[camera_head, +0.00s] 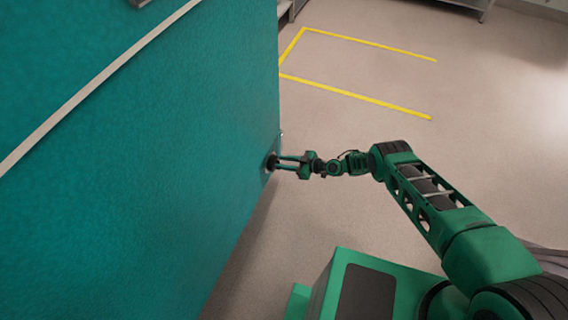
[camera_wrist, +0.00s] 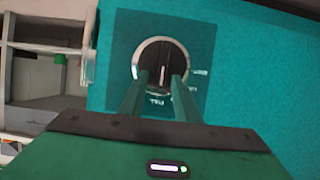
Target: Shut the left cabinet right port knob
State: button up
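The port knob (camera_wrist: 162,58) is a round black dial with a silver rim and a raised bar with a white mark, which stands about upright. It sits on a darker square panel (camera_wrist: 196,50) on the teal cabinet (camera_wrist: 245,55). In the head view, the dark knob (camera_head: 271,161) is at the right end of the cabinet side (camera_head: 150,170). My gripper (camera_wrist: 157,82) points at the knob, its two green fingers apart with the lower part of the dial between them. In the head view, my gripper (camera_head: 280,162) reaches the knob from the right. Contact with the bar cannot be told.
White lettering (camera_wrist: 157,101) shows beside the dial, partly hidden by the fingers. Grey shelving (camera_wrist: 45,70) stands left of the cabinet in the wrist view. The floor (camera_head: 480,95) right of the cabinet is clear, with yellow lines (camera_head: 355,95) on it.

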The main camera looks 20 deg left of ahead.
aim_at(274, 167)
grip_shut()
dwell(0.5)
jog(key=shift+s+a+f+n+t+y, duration=0.15)
jog(key=shift+s+f+n+t, duration=0.2)
jog(key=shift+s+n+t, duration=0.85)
jog(key=shift+s+a+f+n+t+y, duration=0.2)
jog(key=shift+n+t, duration=0.55)
jog(key=shift+n, duration=1.2)
jog(key=shift+s+f+n+t+y, duration=0.15)
jog(key=shift+s+f+n+t, duration=0.3)
jog(key=shift+n+t, duration=0.8)
jog(key=shift+f+n, duration=0.1)
jog(key=shift+n, duration=0.3)
